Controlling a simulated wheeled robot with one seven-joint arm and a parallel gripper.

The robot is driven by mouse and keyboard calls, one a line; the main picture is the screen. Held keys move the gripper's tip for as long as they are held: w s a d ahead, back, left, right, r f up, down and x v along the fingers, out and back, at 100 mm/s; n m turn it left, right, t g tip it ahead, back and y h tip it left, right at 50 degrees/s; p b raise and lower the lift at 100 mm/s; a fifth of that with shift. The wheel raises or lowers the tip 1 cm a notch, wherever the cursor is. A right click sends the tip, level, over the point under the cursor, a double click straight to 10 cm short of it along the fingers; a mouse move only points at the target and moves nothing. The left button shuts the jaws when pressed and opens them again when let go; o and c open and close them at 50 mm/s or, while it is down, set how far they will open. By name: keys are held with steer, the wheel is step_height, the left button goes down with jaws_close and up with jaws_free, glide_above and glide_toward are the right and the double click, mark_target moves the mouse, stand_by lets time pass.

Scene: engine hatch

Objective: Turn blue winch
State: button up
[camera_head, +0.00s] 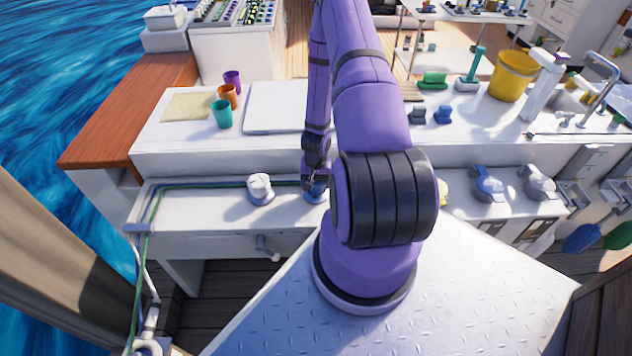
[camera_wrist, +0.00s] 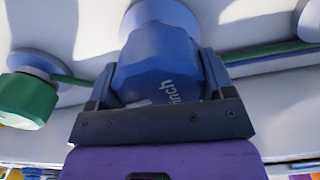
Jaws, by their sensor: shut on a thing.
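The blue winch (camera_head: 314,193) stands on the white ledge in the head view, mostly hidden behind my purple arm. In the wrist view the blue winch (camera_wrist: 160,70) fills the middle, with part of the word "winch" readable on its face. My gripper (camera_wrist: 158,85) has one finger on each side of the winch knob and is shut on it. In the head view my gripper (camera_head: 313,178) reaches down onto the winch, and its fingers are too small to make out.
A white winch (camera_head: 260,188) stands left of the blue one. A green knob (camera_wrist: 27,98) is at the left of the wrist view. Cups (camera_head: 222,113) and a white board (camera_head: 274,107) lie on the counter behind. Blue (camera_head: 487,184) and white (camera_head: 538,183) levers are at right.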

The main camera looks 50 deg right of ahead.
steer(key=shift+m, duration=0.3)
steer(key=m, duration=0.3)
steer(key=shift+s, duration=0.1)
steer(key=m, duration=0.4)
steer(key=shift+m, duration=0.4)
stand_by(0.3)
steer(key=o, duration=0.9)
steer(key=shift+r, duration=0.1)
step_height(320, 180, up, 11)
steer(key=shift+f, duration=0.2)
